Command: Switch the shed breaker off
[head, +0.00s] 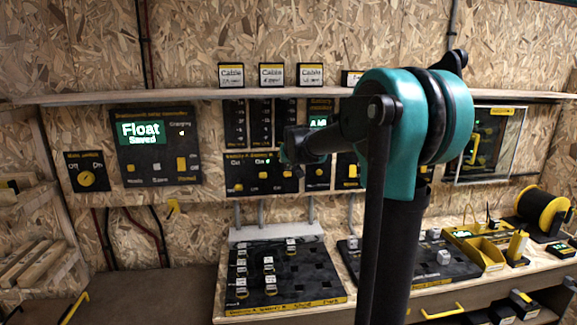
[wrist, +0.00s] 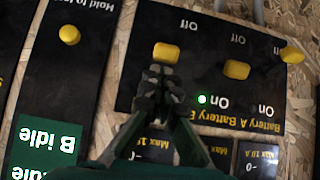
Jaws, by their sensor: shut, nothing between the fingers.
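The breaker panel (head: 250,185) is black with three yellow levers and hangs on the board wall. It also shows upside down in the wrist view (wrist: 205,60). The third lever (wrist: 166,52), at the panel's right end in the head view, seems to sit toward On, level with the middle lever (wrist: 236,70). The Battery A lever (wrist: 292,55) sits toward Off. The label under the third lever is hidden by my gripper, so I cannot read "Shed". My gripper (wrist: 160,72) is shut and empty, its tips close to the third lever; contact is unclear.
A "Float" display panel (head: 155,145) and a rotary switch (head: 86,178) are left of the breakers. A shelf (head: 170,97) runs above. My arm hides panels on the right.

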